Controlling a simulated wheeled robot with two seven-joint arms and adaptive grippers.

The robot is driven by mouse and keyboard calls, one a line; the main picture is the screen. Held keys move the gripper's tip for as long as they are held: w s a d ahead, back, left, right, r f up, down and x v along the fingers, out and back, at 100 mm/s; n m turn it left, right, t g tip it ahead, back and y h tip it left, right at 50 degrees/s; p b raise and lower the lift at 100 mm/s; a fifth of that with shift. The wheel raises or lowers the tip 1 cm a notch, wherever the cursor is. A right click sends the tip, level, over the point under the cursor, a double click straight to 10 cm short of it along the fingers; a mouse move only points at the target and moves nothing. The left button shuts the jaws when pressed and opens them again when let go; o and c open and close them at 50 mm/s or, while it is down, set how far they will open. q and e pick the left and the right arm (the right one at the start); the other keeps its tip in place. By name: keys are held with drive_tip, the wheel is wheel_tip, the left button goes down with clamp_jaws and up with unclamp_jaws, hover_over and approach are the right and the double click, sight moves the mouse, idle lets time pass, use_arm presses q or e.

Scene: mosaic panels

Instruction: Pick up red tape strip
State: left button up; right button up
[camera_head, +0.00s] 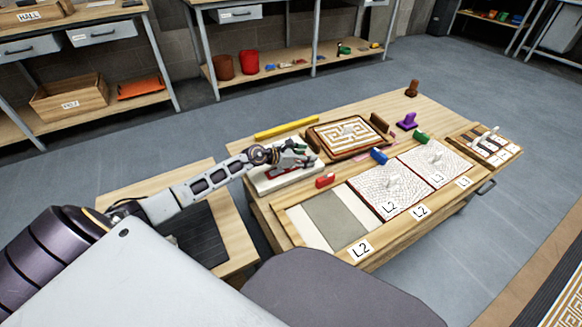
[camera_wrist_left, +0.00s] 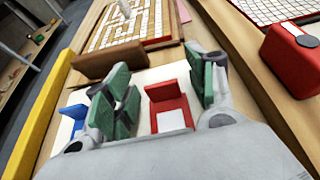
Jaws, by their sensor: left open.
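A red L-shaped piece (camera_wrist_left: 168,101), which looks like the red tape strip, stands on a white board (camera_head: 262,184) at the left end of the table. In the head view some red (camera_head: 284,171) shows just below my left gripper (camera_head: 293,158). In the left wrist view the green-padded fingers of my left gripper (camera_wrist_left: 162,90) are spread, with the red piece between them in the picture. I cannot tell whether they touch it. A blue piece (camera_wrist_left: 72,118) lies left of the fingers, partly hidden. My right gripper is in neither view.
A brown block (camera_wrist_left: 108,62) stands just beyond the fingers, before a maze-patterned panel (camera_head: 318,134). A red block (camera_head: 325,181) stands to the right, and a yellow bar (camera_head: 287,128) lies at the back edge. White mosaic panels (camera_head: 408,211) cover the middle.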

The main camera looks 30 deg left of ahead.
use_arm(q)
drive_tip(key=c, duration=0.8)
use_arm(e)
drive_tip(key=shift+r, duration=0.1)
use_arm(q)
drive_tip(key=shift+c, duration=0.2)
